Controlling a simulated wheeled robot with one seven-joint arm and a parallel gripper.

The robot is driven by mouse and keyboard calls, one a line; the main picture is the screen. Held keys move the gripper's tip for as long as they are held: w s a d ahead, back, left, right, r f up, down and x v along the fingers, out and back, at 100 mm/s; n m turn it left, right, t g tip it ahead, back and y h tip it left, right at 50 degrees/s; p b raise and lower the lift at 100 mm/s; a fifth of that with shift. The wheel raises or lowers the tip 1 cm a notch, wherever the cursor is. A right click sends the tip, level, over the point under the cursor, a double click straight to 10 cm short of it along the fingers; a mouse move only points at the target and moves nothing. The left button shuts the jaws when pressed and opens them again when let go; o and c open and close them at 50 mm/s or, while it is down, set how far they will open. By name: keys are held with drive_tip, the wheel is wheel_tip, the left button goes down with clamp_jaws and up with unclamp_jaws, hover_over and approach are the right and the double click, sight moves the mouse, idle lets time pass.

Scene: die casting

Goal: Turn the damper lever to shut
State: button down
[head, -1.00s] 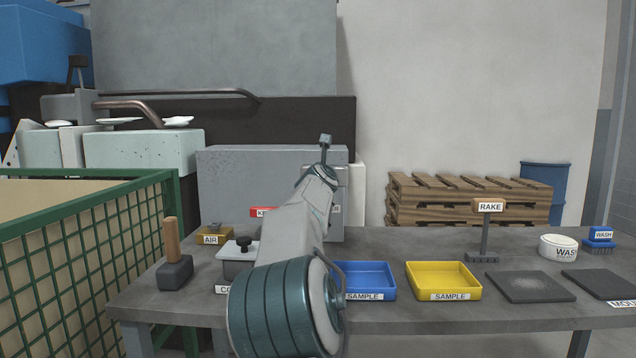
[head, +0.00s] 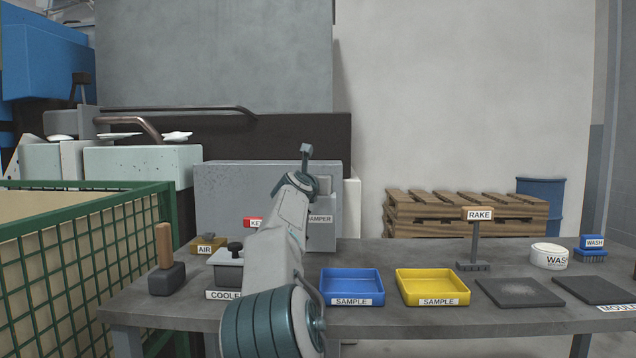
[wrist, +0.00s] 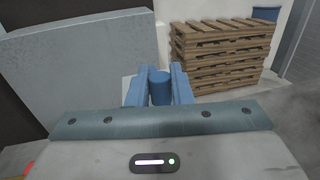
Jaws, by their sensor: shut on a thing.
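The damper lever's blue round grip (wrist: 160,88) stands between the two blue fingers of my gripper (wrist: 160,84) in the wrist view, and the fingers are shut on it. In the head view my gripper (head: 306,152) is at the top of the grey control box (head: 230,190), near its right side. My own arm covers part of the box's front and hides most of the lever. The DAMPER label (head: 321,219) shows on the box front, right of my arm. The lever's pivot cannot be made out.
A green mesh fence (head: 90,255) stands left. Pallets (head: 460,217) are stacked behind.

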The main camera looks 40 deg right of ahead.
drive_tip(key=c, duration=1.3)
unclamp_jaws()
drive_tip(key=shift+w+a, duration=0.1)
drive_tip(key=shift+c, duration=0.2)
drive_tip(key=b+v, duration=0.4)
drive_tip(key=v, duration=1)
